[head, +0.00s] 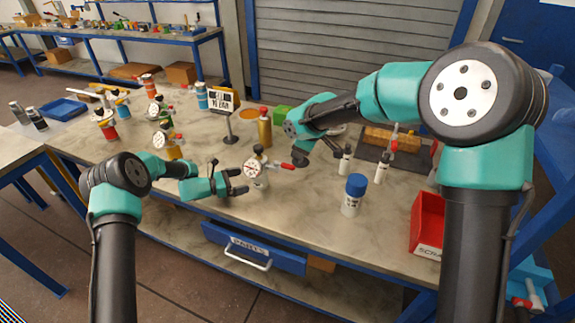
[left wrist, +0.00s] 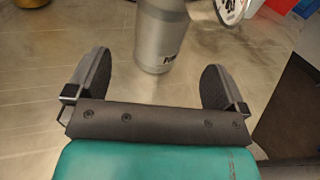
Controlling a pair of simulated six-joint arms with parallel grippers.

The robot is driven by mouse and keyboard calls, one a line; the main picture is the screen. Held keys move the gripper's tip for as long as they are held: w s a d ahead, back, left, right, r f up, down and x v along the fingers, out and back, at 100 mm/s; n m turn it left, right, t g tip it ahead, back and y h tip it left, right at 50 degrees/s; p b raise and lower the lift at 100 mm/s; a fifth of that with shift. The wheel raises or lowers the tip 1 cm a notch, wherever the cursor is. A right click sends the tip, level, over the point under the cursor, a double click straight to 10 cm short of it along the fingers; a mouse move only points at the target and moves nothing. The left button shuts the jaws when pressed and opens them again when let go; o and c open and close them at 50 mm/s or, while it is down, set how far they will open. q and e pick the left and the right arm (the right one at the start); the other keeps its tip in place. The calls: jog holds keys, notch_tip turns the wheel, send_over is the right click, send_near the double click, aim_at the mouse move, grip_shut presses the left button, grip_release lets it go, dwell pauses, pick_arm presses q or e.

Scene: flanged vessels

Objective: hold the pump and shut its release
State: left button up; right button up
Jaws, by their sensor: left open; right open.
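The pump (head: 260,182) stands upright near the table's front edge, a small grey cylinder with a round white gauge on top and a red-tipped lever (head: 287,165) pointing right. In the left wrist view the pump's labelled grey body (left wrist: 162,35) stands just beyond and between the fingertips, its top cut off. My left gripper (head: 238,181) is open, just left of the pump, its fingers pointing at it; it also shows open in the left wrist view (left wrist: 155,75). My right gripper (head: 303,157) is open above and right of the pump, near the lever, its fingers partly hidden.
A blue-capped bottle (head: 354,195) and a red scrap bin (head: 428,222) stand to the right. A gold bottle (head: 265,132) and a sign on a stand (head: 224,100) are behind the pump. Several gauge-topped vessels stand at the left. A dark mat (head: 405,160) lies at the right.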

pick_arm(q)
jog(key=v, duration=0.4)
jog(key=shift+s+a, duration=0.15)
jog(key=shift+a, duration=0.25)
